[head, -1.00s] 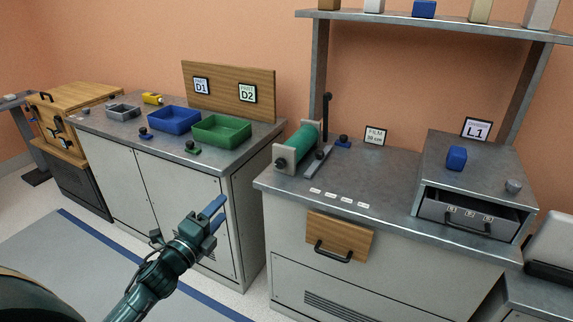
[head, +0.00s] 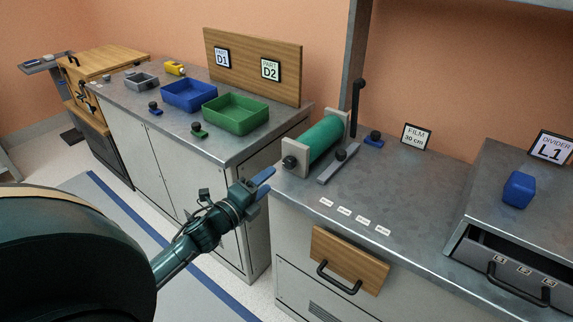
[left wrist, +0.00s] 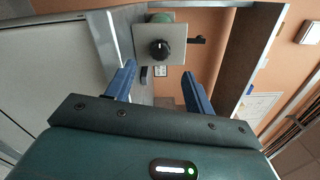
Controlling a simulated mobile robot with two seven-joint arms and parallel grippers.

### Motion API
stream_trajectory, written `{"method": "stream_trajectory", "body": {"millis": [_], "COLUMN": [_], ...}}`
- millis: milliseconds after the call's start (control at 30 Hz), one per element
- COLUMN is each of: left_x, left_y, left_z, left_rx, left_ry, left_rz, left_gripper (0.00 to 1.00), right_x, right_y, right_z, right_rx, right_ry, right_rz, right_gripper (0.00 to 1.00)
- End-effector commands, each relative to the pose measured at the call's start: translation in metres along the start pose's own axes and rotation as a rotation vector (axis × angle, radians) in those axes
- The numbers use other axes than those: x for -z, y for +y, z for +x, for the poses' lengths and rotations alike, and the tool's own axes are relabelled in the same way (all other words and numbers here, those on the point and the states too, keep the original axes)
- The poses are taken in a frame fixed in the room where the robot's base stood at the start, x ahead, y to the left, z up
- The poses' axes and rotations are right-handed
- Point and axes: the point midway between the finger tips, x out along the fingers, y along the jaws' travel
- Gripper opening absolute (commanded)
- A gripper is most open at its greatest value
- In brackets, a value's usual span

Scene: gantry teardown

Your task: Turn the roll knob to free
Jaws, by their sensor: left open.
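The roll knob (head: 289,162) is a round black knob on the near grey end plate of the roll holder, with a green roll (head: 322,138) behind it. In the left wrist view the knob (left wrist: 160,49) faces me on its square plate (left wrist: 178,34), ahead of and between my open fingers. My left gripper (head: 264,182) is open and empty, in front of the bench edge, a little below and short of the knob. In the left wrist view my left gripper (left wrist: 158,80) shows two blue fingers spread apart, not touching the knob. My right gripper is not in view.
A wooden drawer front (head: 348,260) is below the bench top. A green tray (head: 235,114) and a blue tray (head: 188,95) are on the left cabinet.

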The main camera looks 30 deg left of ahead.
Motion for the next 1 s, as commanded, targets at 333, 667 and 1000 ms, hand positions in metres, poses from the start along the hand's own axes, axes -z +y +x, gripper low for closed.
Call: {"method": "stream_trajectory", "body": {"millis": [333,667,1000], "left_x": [-0.001,0.000,0.000], "left_y": [-0.001,-0.001,0.000], "left_z": [0.065,0.086,0.085], "left_rx": [0.002,0.001,0.000], "left_ry": [-0.001,0.000,0.000], "left_rz": [0.000,0.000,0.000], "left_gripper": [0.53,0.53,0.44], "right_x": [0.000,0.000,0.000], "right_y": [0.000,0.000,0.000], "right_z": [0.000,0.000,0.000], "right_rx": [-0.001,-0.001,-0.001], "right_ry": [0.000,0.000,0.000], "right_rz": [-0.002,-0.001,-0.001], "right_gripper": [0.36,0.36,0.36]}}
